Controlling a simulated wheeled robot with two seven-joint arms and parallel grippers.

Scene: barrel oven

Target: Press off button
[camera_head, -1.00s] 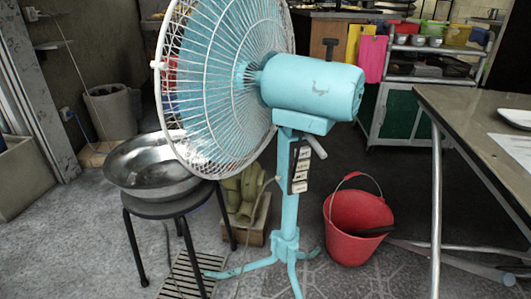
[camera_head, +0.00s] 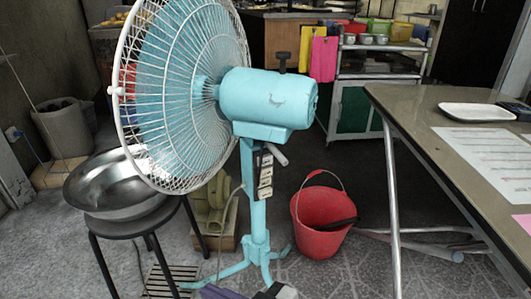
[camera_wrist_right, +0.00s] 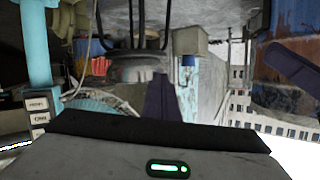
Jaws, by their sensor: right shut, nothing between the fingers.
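The light blue fan (camera_head: 268,98) with a white wire guard stands upright in the head view. A strip of white buttons (camera_head: 265,176) runs down its post (camera_head: 258,215). The buttons also show at the left edge of the right wrist view (camera_wrist_right: 38,118), with labels too small to read surely. My right gripper (camera_head: 222,293) is only partly visible at the bottom edge of the head view, below the buttons and apart from them. Its dark purple fingers (camera_wrist_right: 163,98) are shut and empty in the wrist view.
A stool (camera_head: 130,226) carrying a metal bowl (camera_head: 105,192) stands left of the fan. A red bucket (camera_head: 322,222) is on the floor to the right. A table (camera_head: 400,103) with a white tray (camera_head: 477,111) fills the right side.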

